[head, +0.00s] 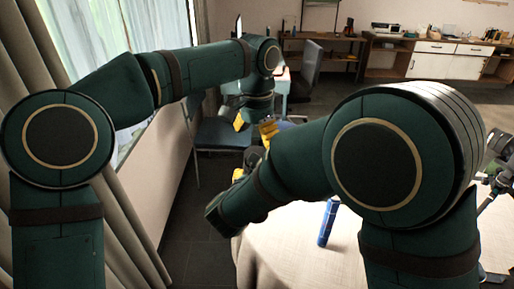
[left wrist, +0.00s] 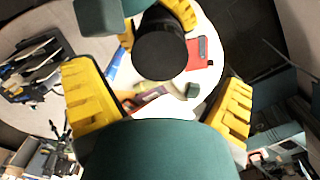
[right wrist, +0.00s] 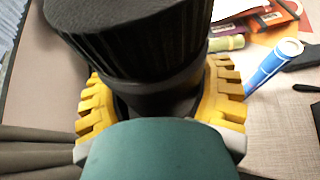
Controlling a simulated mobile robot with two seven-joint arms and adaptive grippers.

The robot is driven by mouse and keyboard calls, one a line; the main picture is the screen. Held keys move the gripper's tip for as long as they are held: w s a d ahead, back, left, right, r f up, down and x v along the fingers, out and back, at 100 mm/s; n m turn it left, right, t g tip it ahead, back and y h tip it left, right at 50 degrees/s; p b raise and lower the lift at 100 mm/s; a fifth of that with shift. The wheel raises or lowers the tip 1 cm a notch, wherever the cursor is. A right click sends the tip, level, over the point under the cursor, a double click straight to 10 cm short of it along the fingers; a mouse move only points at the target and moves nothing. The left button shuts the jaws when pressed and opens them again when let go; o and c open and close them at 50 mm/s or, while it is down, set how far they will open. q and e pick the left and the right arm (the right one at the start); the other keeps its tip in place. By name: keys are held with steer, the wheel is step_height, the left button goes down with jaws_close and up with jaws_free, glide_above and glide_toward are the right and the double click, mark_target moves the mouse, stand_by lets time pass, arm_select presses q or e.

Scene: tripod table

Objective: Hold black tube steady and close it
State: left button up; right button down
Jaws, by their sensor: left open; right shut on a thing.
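The black tube (right wrist: 130,40) has a ribbed wide upper part and a narrower section below it. My right gripper (right wrist: 158,92) is shut on the narrower section, with a yellow finger on either side. In the left wrist view the tube's round dark end (left wrist: 160,56) faces the camera. My left gripper (left wrist: 158,80) is open and empty, its yellow fingers spread wide, apart from the tube. In the head view the left gripper (head: 254,127) is above the black tube (head: 252,157), which is partly hidden. I cannot tell whether the tube's end is a fitted lid.
A blue cylinder (head: 327,222) stands on the cloth-covered table (head: 290,245); it also shows in the right wrist view (right wrist: 273,68). A red flat item (left wrist: 203,50) lies on the table. A chair (head: 217,134) stands behind, and a curtained window is at left.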

arm_select(q)
steer(key=shift+c, duration=0.2)
steer(key=n, duration=0.5)
steer(key=shift+d+r, duration=0.1)
steer(key=n, duration=0.4)
steer(key=shift+r, duration=0.3)
steer(key=n, duration=0.3)
steer(key=r+n, duration=0.1)
steer(key=n, duration=0.2)
steer(key=shift+r, duration=0.2)
steer(key=n, duration=0.2)
steer(key=r+n, duration=0.1)
steer(key=n, duration=0.1)
steer(key=shift+r, duration=0.15)
steer(key=shift+f, duration=4)
